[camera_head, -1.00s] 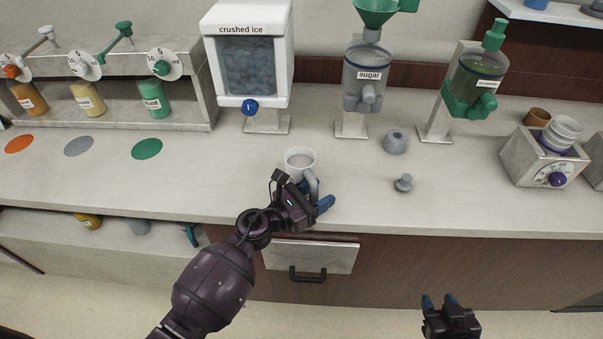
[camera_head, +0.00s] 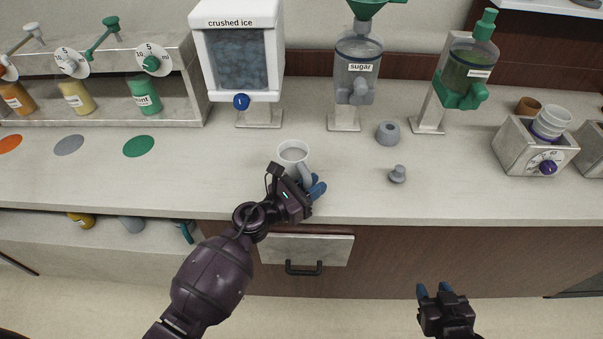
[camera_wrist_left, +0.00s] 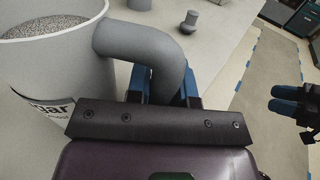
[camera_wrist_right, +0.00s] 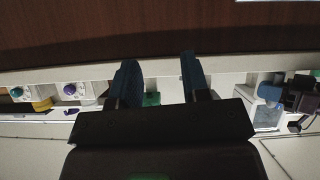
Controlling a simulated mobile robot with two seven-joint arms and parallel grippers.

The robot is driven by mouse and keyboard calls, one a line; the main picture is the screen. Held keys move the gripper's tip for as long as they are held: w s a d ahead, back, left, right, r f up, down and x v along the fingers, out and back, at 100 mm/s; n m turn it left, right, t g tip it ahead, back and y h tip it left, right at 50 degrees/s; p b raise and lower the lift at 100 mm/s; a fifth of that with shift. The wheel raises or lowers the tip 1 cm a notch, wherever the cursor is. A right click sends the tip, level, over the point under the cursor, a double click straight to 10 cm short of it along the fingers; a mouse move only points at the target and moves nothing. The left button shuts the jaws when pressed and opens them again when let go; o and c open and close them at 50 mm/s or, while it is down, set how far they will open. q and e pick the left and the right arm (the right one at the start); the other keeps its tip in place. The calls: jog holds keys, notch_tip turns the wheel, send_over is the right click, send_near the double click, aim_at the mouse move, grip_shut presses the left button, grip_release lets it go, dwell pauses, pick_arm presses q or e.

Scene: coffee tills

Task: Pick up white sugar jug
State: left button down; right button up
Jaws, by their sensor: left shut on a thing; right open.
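The white sugar jug (camera_head: 293,152) stands upright at the counter's front, below the ice dispenser. In the left wrist view, the jug (camera_wrist_left: 70,78) shows grey grains inside and a partly cut-off label ending in "gar". My left gripper (camera_head: 316,187) is shut on the jug's grey handle (camera_wrist_left: 150,42), with blue fingers (camera_wrist_left: 165,88) around its lower part. I cannot tell whether the jug's base touches the counter. My right gripper (camera_head: 434,291) is open and empty in front of the counter; its fingers (camera_wrist_right: 157,82) also show apart in the right wrist view.
The crushed ice dispenser (camera_head: 240,62) stands behind the jug, with the sugar dispenser (camera_head: 356,72) to its right. The counter left of the jug is mostly clear.

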pick_arm(q)
notch_tip(320, 180, up, 10)
jog(key=p, duration=0.4)
jog(key=shift+p, duration=0.35)
dwell(0.6)
jog(key=shift+a, duration=0.1)
